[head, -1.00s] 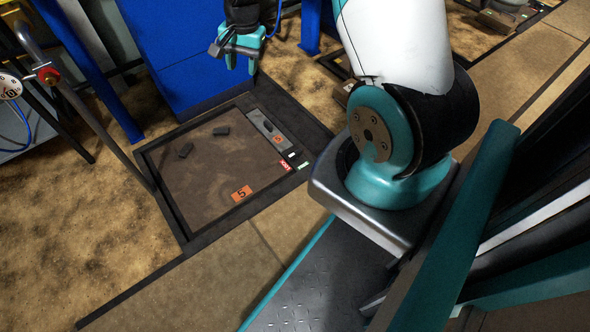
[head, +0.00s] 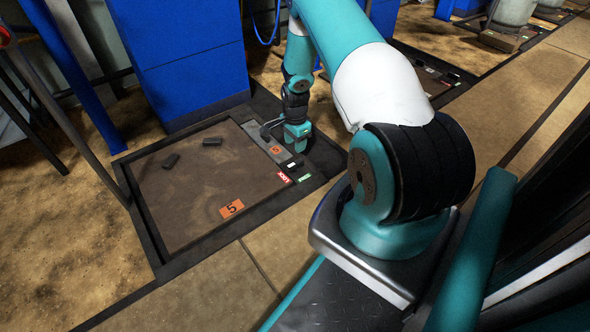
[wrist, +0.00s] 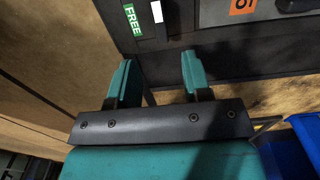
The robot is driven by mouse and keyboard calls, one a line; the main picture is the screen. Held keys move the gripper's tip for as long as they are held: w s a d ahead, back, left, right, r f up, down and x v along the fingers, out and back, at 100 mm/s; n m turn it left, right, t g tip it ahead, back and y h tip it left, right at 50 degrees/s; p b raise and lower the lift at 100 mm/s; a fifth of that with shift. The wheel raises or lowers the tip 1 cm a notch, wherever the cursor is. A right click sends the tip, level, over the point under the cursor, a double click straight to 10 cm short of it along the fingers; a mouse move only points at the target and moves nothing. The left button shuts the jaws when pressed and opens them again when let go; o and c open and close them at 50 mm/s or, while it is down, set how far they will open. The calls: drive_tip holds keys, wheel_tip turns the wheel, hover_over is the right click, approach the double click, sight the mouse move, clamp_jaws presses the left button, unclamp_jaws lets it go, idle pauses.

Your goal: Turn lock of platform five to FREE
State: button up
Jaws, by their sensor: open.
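Platform five (head: 180,195) is a brown square plate in a dark frame, with an orange 5 tag (head: 231,209). At its far right corner is a grey lock plate (head: 248,127). Red LOCK (head: 284,179) and green FREE (head: 304,177) labels lie near it, with a white mark (head: 291,166) close by. The FREE label (wrist: 133,19) and white mark (wrist: 157,11) also show in the wrist view. A dark handle (wrist: 297,5) is cut off at that view's top right edge. My gripper (wrist: 157,77) is open and empty, above the frame beside the lock plate.
A blue post and dark rails stand at the left. Bare floor (head: 215,285) lies in front.

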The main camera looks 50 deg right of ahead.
sight(295, 163)
wheel_tip(295, 163, down, 10)
drive_tip(key=b, duration=0.5)
drive_tip(key=shift+f, duration=0.15)
drive_tip(key=shift+c, duration=0.3)
clamp_jaws()
